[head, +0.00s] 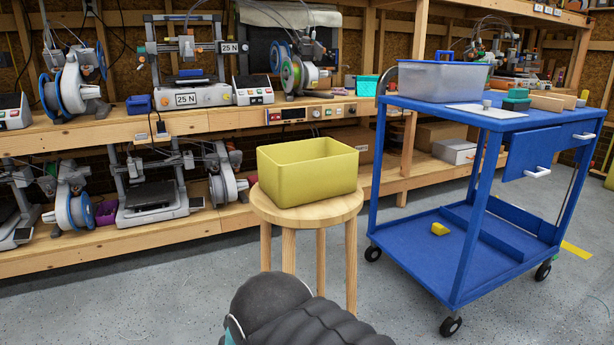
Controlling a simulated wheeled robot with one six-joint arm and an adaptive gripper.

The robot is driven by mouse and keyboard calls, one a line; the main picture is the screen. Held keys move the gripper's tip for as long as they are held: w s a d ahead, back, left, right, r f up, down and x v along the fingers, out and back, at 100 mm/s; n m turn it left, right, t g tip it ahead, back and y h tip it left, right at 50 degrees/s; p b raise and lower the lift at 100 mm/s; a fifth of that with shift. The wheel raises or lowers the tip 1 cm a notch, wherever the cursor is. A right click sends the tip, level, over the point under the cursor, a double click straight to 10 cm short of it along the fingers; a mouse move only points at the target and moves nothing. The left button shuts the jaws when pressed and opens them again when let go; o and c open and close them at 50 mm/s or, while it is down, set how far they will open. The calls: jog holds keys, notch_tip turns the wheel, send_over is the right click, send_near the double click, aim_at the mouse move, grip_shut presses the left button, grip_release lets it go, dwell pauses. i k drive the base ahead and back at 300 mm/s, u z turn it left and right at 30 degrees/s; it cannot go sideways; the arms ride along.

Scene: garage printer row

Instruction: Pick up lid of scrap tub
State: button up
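A translucent grey tub (440,84) stands on the top of the blue cart at the right, and it appears to be the scrap tub. A small blue handle (445,54) shows at the top, seemingly on that lid. I cannot tell how tightly the lid sits. My gripper is not in view; only a dark part of my arm shows at the bottom centre, well away from the tub.
An open, empty-looking yellow bin (308,172) stands on a round wooden stool (276,212), left of the blue cart (470,250). A white sheet (487,111) and small boxes lie on the cart's top. Printers line the wooden shelves (110,133). Grey floor (170,300) is clear at the lower left.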

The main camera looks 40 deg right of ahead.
aim_at(484, 110)
jog(key=z, duration=2.25)
jog(key=k, duration=0.25)
jog(key=z, duration=1)
jog(key=i, duration=1)
jog(key=u, duration=0.15)
